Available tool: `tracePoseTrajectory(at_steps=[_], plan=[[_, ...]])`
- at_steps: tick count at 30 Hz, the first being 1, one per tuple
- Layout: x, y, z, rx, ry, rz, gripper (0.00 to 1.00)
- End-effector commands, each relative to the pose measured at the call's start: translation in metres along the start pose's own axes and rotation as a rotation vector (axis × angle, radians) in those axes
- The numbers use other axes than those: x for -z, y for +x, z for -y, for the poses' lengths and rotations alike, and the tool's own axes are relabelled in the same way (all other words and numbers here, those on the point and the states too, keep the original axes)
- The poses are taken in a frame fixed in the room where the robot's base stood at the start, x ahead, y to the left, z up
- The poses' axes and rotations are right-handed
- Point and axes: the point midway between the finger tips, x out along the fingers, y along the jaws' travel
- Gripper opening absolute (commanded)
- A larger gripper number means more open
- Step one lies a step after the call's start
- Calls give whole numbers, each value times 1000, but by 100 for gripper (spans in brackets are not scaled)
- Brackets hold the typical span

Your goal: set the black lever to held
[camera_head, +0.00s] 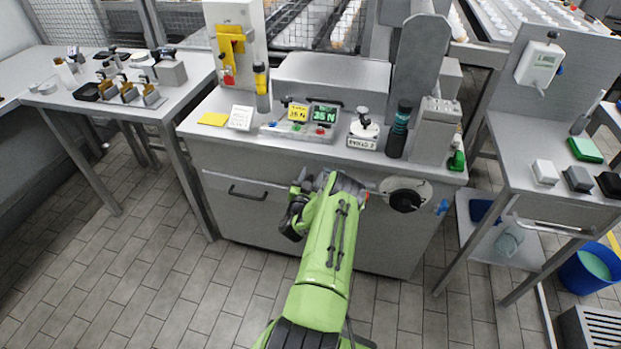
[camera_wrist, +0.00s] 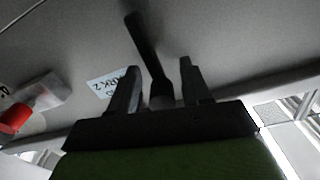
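The black lever (camera_wrist: 147,50) shows in the wrist view as a long dark bar against a grey panel. It slants from the upper middle down to a thicker end between my fingers. My gripper (camera_wrist: 160,66) is open, with one finger on each side of the lever. A gap shows on both sides of it, and I cannot tell whether either finger touches. In the head view my green arm reaches to the cabinet front and covers the lever and my fingertips. I cannot read the lever's setting.
In the wrist view a white label (camera_wrist: 108,84) is partly behind the left finger, and a red part (camera_wrist: 15,118) sits at the left. In the head view a black round knob (camera_head: 405,200) and a drawer handle (camera_head: 247,192) are on the cabinet front. Side tables stand left and right.

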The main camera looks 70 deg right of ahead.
Motion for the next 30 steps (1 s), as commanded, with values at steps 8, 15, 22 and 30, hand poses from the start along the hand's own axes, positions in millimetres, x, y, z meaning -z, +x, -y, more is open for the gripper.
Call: tracePoseTrajectory(at_steps=[8, 15, 22, 30], plan=[[0, -1, 1, 1, 0, 2, 49], [1, -46, 3, 6, -2, 9, 49], [2, -111, 2, 4, -3, 7, 49], [7, -130, 1, -1, 0, 4, 49]])
